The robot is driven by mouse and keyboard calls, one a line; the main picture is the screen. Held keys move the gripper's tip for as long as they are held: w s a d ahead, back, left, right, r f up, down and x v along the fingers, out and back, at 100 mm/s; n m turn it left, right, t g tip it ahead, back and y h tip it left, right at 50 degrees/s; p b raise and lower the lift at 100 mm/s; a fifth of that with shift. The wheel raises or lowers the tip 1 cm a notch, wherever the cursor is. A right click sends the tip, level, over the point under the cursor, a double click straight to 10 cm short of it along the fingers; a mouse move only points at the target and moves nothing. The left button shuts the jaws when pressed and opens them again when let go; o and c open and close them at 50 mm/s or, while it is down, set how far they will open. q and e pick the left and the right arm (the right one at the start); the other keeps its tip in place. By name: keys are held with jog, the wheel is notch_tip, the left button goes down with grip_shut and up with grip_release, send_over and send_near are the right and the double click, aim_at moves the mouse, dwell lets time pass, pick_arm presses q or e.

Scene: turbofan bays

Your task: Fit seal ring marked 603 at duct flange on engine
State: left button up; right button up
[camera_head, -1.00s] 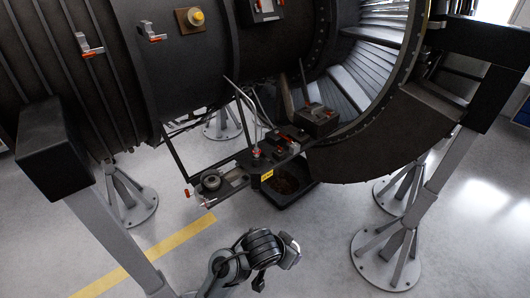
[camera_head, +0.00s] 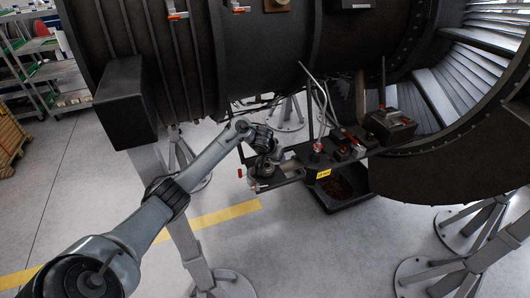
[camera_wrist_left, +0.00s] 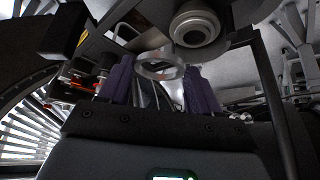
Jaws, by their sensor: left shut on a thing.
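My left gripper (camera_wrist_left: 160,82) is shut on a silver seal ring (camera_wrist_left: 158,77), which sits between the two dark purple fingertips in the left wrist view. No marking on the ring is readable. A round duct flange with a dark bore (camera_wrist_left: 195,27) is close beyond the ring, above and to its right in that view; the two look apart. In the head view my left gripper (camera_head: 262,145) is over the left end of the bracket shelf under the engine (camera_head: 295,172). The ring cannot be made out there. My right gripper is not in view.
Red-tipped fittings and a dark box (camera_head: 390,125) stand on the shelf's right part. A black drip tray (camera_head: 340,200) is below it. The engine casing (camera_head: 260,60) hangs close above. Grey support stands (camera_head: 190,240) flank the area. A shelf rack (camera_head: 50,70) is far left.

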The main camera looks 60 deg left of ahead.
pick_arm(q)
jog(key=shift+n+y, duration=0.3)
jog(key=shift+n, duration=0.2)
jog(key=a, duration=0.1)
jog(key=s+a+r, duration=0.1)
jog(key=a, duration=0.2)
jog(key=shift+s+a+r, duration=0.1)
jog(key=shift+s+r, duration=0.1)
jog(key=shift+s, duration=0.05)
jog(key=shift+s+f+g+p, duration=0.15)
jog(key=shift+f+p, duration=0.15)
jog(key=shift+f, duration=0.45)
jog(key=shift+s+f+g+p, duration=0.15)
jog(key=shift+f+p, duration=0.1)
jog(key=shift+f, duration=0.5)
jog(key=shift+w+f+b, duration=0.1)
jog(key=shift+f+b, duration=0.45)
jog(key=shift+f, duration=0.75)
jog(key=shift+r, duration=0.1)
jog(key=shift+p, duration=0.35)
